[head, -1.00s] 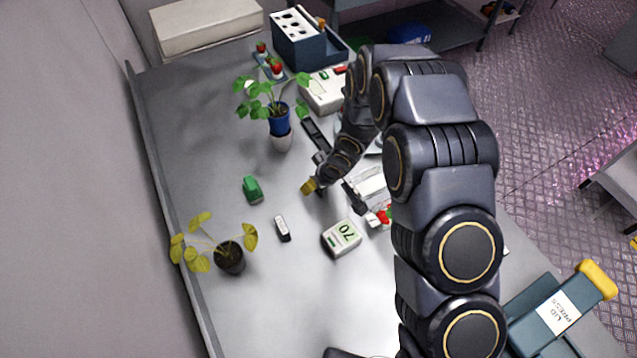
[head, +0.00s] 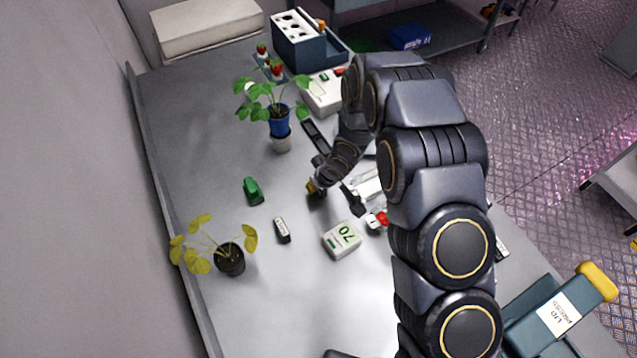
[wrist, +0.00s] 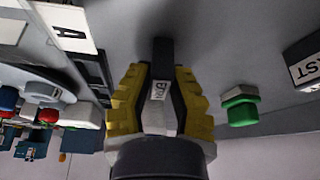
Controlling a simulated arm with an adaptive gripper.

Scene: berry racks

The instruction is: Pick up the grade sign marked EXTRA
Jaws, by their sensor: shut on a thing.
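My gripper (head: 313,188) is low over the middle of the table in the head view, its yellow tips at the end of the bent arm. In the wrist view its two yellow fingers (wrist: 158,76) are shut on a small dark sign (wrist: 163,52) with a white label. The lettering on that label is small and turned, so I cannot read it surely as EXTRA. In the head view the held sign is too small and covered to make out.
A black sign with a white label (head: 282,230), a green object (head: 253,191) and a box marked 70 (head: 342,239) stand nearby. A yellow-leaved plant (head: 230,259) and a blue-potted plant (head: 279,122) flank the left side.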

